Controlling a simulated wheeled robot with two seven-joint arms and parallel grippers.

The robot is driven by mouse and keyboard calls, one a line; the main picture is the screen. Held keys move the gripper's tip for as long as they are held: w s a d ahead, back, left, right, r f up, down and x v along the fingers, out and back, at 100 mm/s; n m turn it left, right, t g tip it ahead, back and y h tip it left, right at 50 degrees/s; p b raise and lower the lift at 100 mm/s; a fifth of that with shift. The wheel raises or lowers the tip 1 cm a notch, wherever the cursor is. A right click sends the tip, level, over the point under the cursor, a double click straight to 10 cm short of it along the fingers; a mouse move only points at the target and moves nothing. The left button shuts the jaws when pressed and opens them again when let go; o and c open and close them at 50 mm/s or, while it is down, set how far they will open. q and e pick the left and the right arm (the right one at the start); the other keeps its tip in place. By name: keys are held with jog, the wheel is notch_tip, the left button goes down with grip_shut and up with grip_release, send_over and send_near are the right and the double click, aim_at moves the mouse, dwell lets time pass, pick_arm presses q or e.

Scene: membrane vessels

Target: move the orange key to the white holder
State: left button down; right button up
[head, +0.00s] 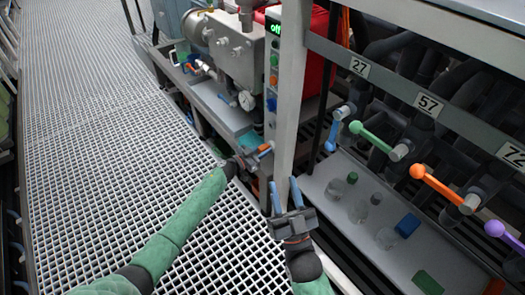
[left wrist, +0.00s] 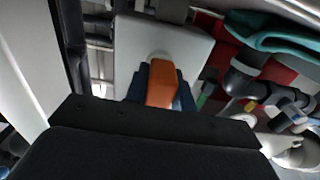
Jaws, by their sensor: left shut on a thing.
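The orange key (left wrist: 162,84) sits between the blue fingers of my left gripper in the left wrist view. My left gripper (head: 262,152) is shut on it, beside the pale upright post in the head view, where only a small orange part shows. A pale white block (left wrist: 195,47), which may be the white holder, lies just beyond the key. I cannot tell whether the key touches it. My right gripper (head: 287,194) is lower, with its two blue fingers apart and nothing between them, in front of the post's foot.
A pale post (head: 289,100) stands close to both grippers. To the right, a shelf (head: 340,215) holds small bottles and a blue block (head: 408,225), below valves with coloured handles, one an orange handle (head: 435,185). A grey machine (head: 235,55) stands behind. The grating floor at left is clear.

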pick_arm(q)
jog(key=c, duration=1.1)
grip_release()
jog(key=p+v, duration=0.1)
jog(key=v, duration=0.6)
jog(key=shift+s+a, duration=0.2)
jog(key=shift+s, duration=0.05)
